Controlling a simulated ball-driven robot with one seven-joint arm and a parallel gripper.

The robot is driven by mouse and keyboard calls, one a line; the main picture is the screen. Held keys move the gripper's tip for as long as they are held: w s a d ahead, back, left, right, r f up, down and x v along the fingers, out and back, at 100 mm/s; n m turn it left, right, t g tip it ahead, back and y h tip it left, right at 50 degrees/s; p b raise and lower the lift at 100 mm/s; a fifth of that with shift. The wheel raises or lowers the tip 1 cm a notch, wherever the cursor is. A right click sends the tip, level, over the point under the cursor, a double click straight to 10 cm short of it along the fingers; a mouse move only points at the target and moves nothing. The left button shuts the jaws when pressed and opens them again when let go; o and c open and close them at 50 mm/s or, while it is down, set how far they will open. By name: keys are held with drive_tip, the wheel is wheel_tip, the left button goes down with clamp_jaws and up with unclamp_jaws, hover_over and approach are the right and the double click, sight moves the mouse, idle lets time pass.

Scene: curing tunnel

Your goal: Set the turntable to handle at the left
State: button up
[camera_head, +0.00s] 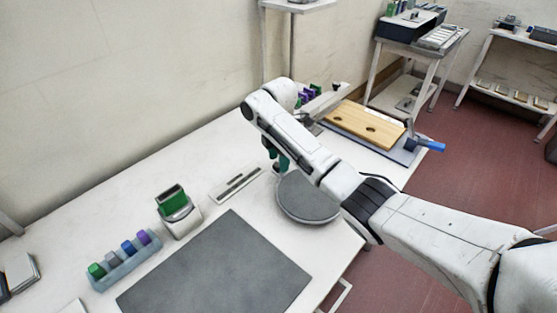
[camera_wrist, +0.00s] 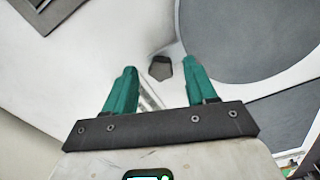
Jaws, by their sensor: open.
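The turntable (camera_head: 306,202) is a round dark-grey disc on the white table, partly covered by my arm in the head view. In the wrist view the disc (camera_wrist: 245,35) fills the upper right. A small dark block (camera_wrist: 160,69), which looks like its handle, stands just off the disc's left edge there; whether it joins the disc is not clear. My gripper (camera_wrist: 159,72) is open, with its green fingertips apart and the block showing between and slightly beyond them. I cannot tell whether they touch it. In the head view my gripper (camera_head: 277,160) is beside the turntable's far-left edge.
A dark mat (camera_head: 215,270) lies at the front. A black-and-grey strip (camera_head: 237,183), a green-faced device (camera_head: 173,207) and a rack of coloured pieces (camera_head: 125,260) are to the left. A wooden board (camera_head: 365,123) lies beyond my arm. The table's right edge is close to the turntable.

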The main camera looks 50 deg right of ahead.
drive_tip(key=shift+f, duration=0.55)
clamp_jaws()
idle(0.4)
